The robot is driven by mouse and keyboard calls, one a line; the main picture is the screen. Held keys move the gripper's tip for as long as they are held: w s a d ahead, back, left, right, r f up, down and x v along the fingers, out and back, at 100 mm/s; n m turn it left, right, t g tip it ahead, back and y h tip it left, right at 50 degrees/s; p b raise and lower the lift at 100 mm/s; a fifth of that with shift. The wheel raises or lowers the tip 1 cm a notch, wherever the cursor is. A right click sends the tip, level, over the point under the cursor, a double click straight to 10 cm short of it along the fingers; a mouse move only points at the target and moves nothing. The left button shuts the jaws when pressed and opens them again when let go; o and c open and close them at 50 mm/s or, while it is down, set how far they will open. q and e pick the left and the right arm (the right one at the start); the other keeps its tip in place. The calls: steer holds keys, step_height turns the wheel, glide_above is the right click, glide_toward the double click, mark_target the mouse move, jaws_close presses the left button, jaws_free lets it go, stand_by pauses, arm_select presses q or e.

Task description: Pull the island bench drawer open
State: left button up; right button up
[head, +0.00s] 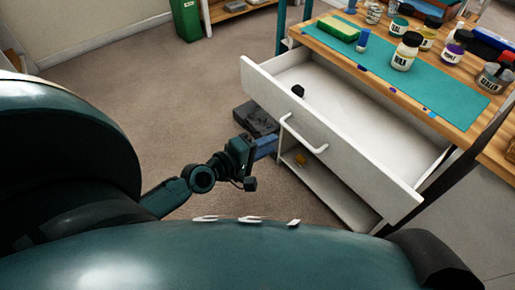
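The white island bench drawer (340,139) stands pulled well out from under the wooden bench top (447,112). Its inside shows, with a small black object (298,90) near the front left. A white bar handle (303,133) is on its front panel. My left gripper (247,168) is left of the handle and looks apart from it in the picture. The finger opening is too small and dark to read, and nothing clearly shows in it. My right gripper is not in view.
A white lower shelf (325,185) is under the drawer. A dark box (256,118) is behind my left gripper.

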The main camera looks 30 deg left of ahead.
arm_select(q)
steer(key=v, duration=0.3)
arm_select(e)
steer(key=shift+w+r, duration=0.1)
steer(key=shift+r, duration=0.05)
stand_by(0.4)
arm_select(q)
steer(key=s+d+m+g+y+p, duration=0.2)
steer(key=s+d+m+g+p, duration=0.2)
steer(key=s+d+m+p, duration=0.5)
steer(key=r+m+p, duration=0.1)
steer(key=m, duration=0.7)
steer(key=shift+s+d, duration=0.15)
steer(key=shift+s, duration=0.15)
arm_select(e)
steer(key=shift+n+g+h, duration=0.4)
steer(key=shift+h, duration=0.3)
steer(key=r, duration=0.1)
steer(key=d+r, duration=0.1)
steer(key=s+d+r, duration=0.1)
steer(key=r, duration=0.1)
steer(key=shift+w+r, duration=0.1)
